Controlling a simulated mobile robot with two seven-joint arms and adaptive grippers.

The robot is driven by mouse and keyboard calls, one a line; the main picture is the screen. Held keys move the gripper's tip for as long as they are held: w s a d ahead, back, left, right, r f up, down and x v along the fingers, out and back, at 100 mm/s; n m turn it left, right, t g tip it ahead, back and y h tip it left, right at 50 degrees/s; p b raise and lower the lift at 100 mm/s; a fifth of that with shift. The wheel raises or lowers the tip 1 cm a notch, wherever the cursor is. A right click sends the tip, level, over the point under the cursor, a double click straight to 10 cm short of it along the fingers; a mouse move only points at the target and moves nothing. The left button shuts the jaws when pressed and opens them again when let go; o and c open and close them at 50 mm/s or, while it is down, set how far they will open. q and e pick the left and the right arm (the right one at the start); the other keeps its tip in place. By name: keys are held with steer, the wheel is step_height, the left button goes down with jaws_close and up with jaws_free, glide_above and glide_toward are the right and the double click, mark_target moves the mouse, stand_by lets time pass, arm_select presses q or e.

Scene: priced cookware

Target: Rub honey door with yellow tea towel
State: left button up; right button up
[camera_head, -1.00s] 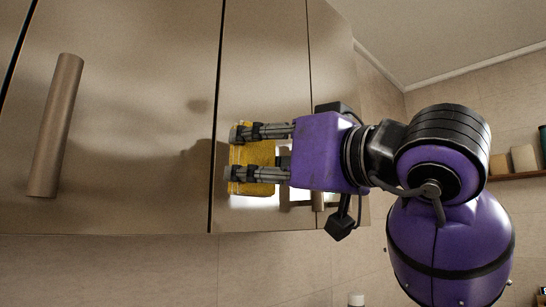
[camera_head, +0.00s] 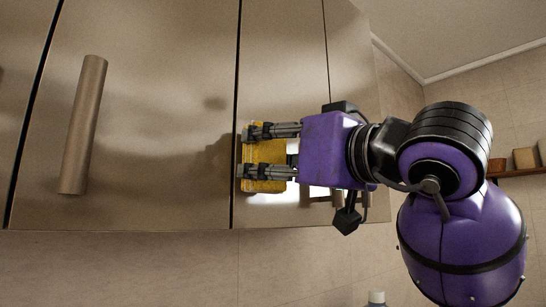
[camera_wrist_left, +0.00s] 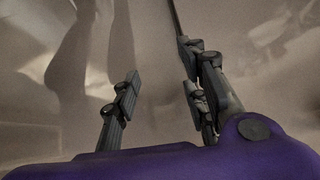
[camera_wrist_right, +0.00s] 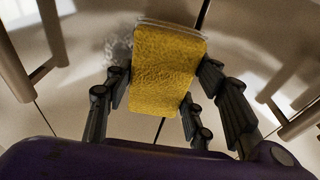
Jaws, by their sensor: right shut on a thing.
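The yellow tea towel (camera_head: 266,152) is a folded, textured block in my right gripper (camera_head: 256,152), whose fingers are shut on it. The towel is at the glossy honey-brown door (camera_head: 284,60), just right of the seam with the wider door. Whether it touches the surface is hard to tell. In the right wrist view the towel (camera_wrist_right: 164,68) stands out between the fingers, facing the doors and a dark seam. My left gripper (camera_wrist_left: 165,90) shows only in its wrist view. Its fingers are apart and empty, facing a brown glossy surface.
A wide brown door (camera_head: 150,90) with a long bar handle (camera_head: 83,125) is to the left. A narrower panel (camera_head: 350,60) is to the right. A shelf (camera_head: 520,173) with small containers is at far right. Tiled wall lies below the cabinets.

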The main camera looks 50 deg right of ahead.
steer(key=shift+w, duration=0.3)
steer(key=shift+w+d, duration=0.15)
steer(key=shift+w, duration=0.45)
steer(key=shift+d, duration=0.1)
